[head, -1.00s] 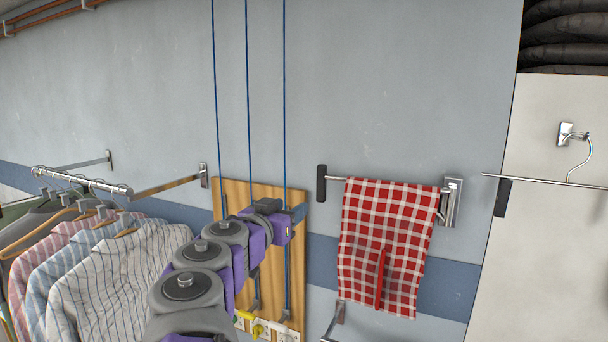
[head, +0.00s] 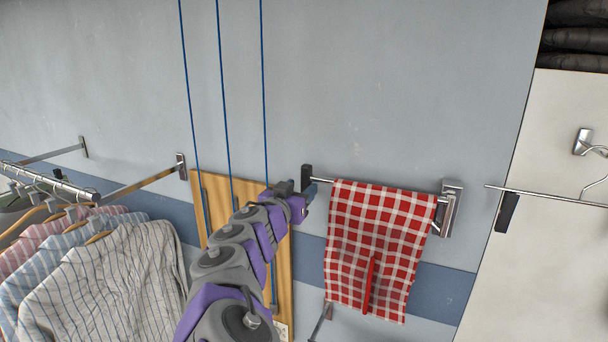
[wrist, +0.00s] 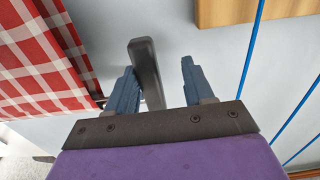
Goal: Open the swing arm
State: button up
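The swing arm is a thin metal rod with a black handle (head: 306,175) at its left end. Its wall bracket (head: 448,208) is at the right, and a red checked cloth (head: 375,245) hangs over the rod. In the wrist view the handle (wrist: 147,70) shows dark grey, in the space between the two fingers and close to the left one. My gripper (head: 309,190) is at the handle's level in the head view. In the wrist view my gripper (wrist: 160,85) is open, with a clear gap between the handle and the right finger. Contact with the left finger cannot be told.
A wooden board (head: 205,215) with blue cables is on the wall behind my arm. Striped shirts (head: 105,280) hang from a rail at the left. Another rod with a black handle (head: 507,211) is at the right.

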jog(key=shift+w+d+r, duration=0.1)
jog(key=shift+d+r, duration=0.1)
jog(key=shift+d, duration=0.2)
jog(key=shift+w+d+f, duration=0.2)
jog(key=shift+w+d, duration=0.55)
jog(key=shift+d, duration=0.1)
jog(key=shift+s+a+r, duration=0.1)
jog(key=shift+s+r, duration=0.05)
jog(key=shift+s, duration=0.15)
jog(key=shift+c, duration=0.4)
jog(key=shift+a, duration=0.6)
jog(key=c, duration=0.4)
jog(key=shift+d, duration=0.25)
jog(key=c, duration=0.3)
grip_shut()
